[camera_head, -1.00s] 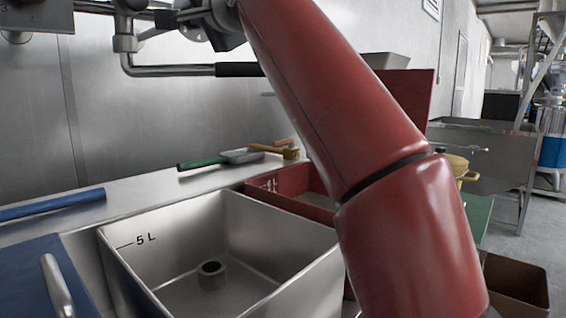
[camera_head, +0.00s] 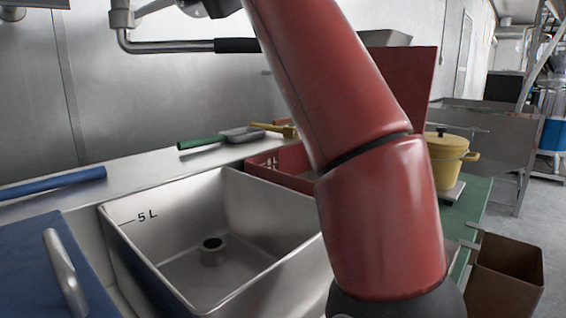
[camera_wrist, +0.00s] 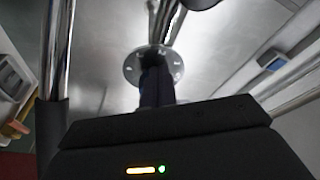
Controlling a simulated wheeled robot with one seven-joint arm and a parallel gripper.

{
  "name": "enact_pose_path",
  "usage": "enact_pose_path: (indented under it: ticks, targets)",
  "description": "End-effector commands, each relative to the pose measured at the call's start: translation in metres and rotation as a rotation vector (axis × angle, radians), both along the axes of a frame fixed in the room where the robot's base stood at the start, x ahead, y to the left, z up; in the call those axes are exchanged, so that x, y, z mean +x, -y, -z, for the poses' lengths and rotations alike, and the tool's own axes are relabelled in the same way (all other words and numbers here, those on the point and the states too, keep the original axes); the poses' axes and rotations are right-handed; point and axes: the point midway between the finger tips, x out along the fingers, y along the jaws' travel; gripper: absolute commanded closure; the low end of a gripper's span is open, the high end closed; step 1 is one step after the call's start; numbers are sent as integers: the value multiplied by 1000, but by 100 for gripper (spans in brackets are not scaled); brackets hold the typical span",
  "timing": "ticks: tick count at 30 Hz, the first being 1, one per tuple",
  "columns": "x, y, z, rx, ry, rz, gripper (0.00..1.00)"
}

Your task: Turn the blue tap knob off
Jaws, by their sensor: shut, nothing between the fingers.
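No blue tap knob can be made out for sure in either view. In the head view, a metal pipe with a black sleeve (camera_head: 237,46) runs along the steel wall above the sink (camera_head: 215,190). My arm rises past it, and my gripper is cut off by the top edge there. In the wrist view, my gripper (camera_wrist: 156,72) has its dark fingers together, with nothing seen between them. The fingertips overlap a round metal flange (camera_wrist: 133,68) on the wall; I cannot tell whether they touch it. A chrome pipe (camera_wrist: 57,50) stands to the left.
A blue roll (camera_head: 50,183) and a green-handled scoop (camera_head: 205,141) lie on the counter behind the sink. A red bin (camera_head: 290,162) and a yellow pot (camera_head: 447,160) are to the right. A brown bin (camera_head: 505,275) stands at the lower right.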

Motion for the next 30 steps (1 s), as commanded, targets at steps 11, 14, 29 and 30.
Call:
enact_pose_path:
  ticks: [11, 14, 29, 30]
  targets:
    - [-10, 0, 2, 0, 3, 3, 100]
    - [-17, 9, 3, 1, 4, 4, 100]
    - [-46, 40, 2, 0, 0, 1, 100]
    - [-46, 40, 1, 0, 0, 1, 100]
